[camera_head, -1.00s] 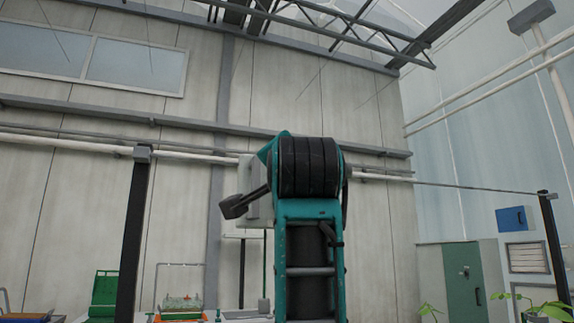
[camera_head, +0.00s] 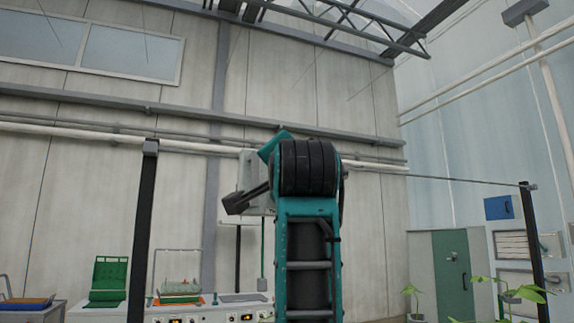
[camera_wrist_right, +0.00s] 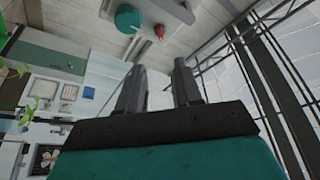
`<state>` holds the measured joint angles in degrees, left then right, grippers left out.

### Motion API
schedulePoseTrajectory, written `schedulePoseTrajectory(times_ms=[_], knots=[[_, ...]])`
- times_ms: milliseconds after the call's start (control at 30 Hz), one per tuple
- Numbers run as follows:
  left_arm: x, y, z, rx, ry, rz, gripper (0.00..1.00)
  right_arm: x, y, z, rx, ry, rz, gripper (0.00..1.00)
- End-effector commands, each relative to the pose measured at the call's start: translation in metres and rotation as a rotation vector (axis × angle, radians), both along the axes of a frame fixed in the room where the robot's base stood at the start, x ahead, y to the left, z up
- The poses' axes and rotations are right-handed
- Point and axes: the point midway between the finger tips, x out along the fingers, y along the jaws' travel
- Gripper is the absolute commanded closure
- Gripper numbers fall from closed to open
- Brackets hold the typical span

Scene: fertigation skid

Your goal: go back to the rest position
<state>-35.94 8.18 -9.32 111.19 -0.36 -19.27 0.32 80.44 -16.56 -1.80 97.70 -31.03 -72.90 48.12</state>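In the right wrist view my right gripper (camera_wrist_right: 160,75) has two dark grey fingers standing apart, with nothing between them. Its dark palm plate and teal body fill the bottom of that view. In the head view a teal and black arm link of mine rises in the middle and covers part of the wall behind it. A dark piece sticks out at its upper left; I cannot tell whether it is a gripper. My left gripper is not in view.
A bench with control panels (camera_head: 238,313), a green rack (camera_head: 108,276) and trays stands low at left. A dark post (camera_head: 143,230) rises before it. A green cabinet (camera_head: 451,275), plants (camera_head: 510,291) and another post (camera_head: 535,250) are at right.

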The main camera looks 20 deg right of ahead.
Motion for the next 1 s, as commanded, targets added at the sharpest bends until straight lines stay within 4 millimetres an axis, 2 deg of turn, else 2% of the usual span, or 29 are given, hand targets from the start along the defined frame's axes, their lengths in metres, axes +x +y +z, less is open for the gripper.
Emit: schedulePoseTrajectory(times_ms=[333,400,467,567,733,867,1000], knots=[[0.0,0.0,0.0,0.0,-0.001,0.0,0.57,0.001,0.0,-0.002,0.0,0.003,0.0,0.66],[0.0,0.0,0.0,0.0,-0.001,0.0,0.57,0.005,-0.002,-0.011,-0.006,0.02,-0.002,0.66],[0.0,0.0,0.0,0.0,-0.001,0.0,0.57,0.013,-0.005,-0.029,-0.016,0.054,-0.004,0.66],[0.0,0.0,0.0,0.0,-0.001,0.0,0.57,0.03,-0.011,-0.078,-0.049,0.145,-0.005,0.66],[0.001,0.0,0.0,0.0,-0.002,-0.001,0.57,0.05,-0.023,-0.191,-0.139,0.348,0.005,0.66],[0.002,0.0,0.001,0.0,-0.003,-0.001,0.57,0.048,-0.03,-0.277,-0.214,0.503,0.029,0.66],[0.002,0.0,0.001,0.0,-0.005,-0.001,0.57,0.031,-0.036,-0.365,-0.3,0.668,0.068,0.66]])
